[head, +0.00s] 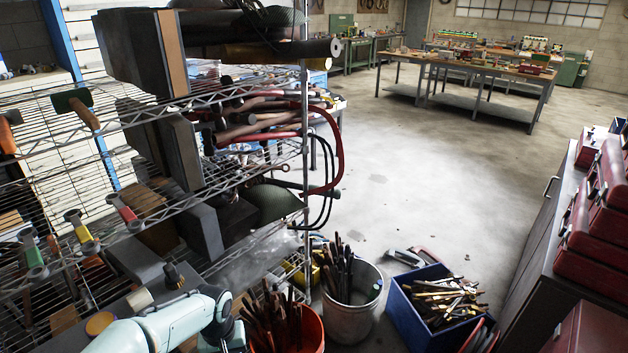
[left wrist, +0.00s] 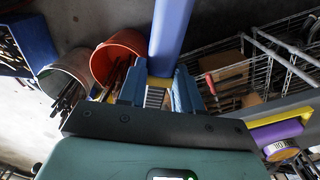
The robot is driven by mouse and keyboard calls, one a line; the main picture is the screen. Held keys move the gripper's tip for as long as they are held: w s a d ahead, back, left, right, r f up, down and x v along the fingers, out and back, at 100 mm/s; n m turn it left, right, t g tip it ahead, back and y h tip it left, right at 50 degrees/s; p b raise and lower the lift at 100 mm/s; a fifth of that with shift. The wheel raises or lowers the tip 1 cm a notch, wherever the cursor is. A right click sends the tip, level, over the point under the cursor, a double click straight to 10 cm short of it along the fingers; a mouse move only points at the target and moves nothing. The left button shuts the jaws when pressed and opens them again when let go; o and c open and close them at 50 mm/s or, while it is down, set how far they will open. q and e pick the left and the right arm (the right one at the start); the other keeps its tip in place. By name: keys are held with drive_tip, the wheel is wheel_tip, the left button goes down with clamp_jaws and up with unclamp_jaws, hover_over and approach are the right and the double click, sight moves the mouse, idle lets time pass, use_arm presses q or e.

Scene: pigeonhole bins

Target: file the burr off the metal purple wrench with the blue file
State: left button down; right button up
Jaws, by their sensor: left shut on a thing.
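My left gripper (left wrist: 159,88) is shut on a long blue bar (left wrist: 171,30), which looks like the blue file. The bar sticks up out of the top of the left wrist view, with a yellow band at the fingers; its far end is cut off. A purple piece (left wrist: 279,132) with a yellow part lies at the right of that view; I cannot tell whether it is the wrench, and no burr can be made out. In the head view only my pale arm shows at the lower left, with its fingers out of sight. My right gripper is in neither view.
A wire shelf (head: 285,152) crowded with tools fills the left. An orange bucket (head: 312,326), a grey bucket (head: 350,313) and a blue bin (head: 408,325) of tools stand on the floor beside it. Red toolboxes (head: 592,250) line the right. Open floor (head: 420,190) lies between.

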use_arm(q)
wheel_tip(320, 180, down, 6)
drive_tip(key=d+m, duration=0.2)
drive_tip(key=m, duration=0.1)
drive_tip(key=shift+w+d, duration=0.2)
drive_tip(key=shift+w, duration=0.1)
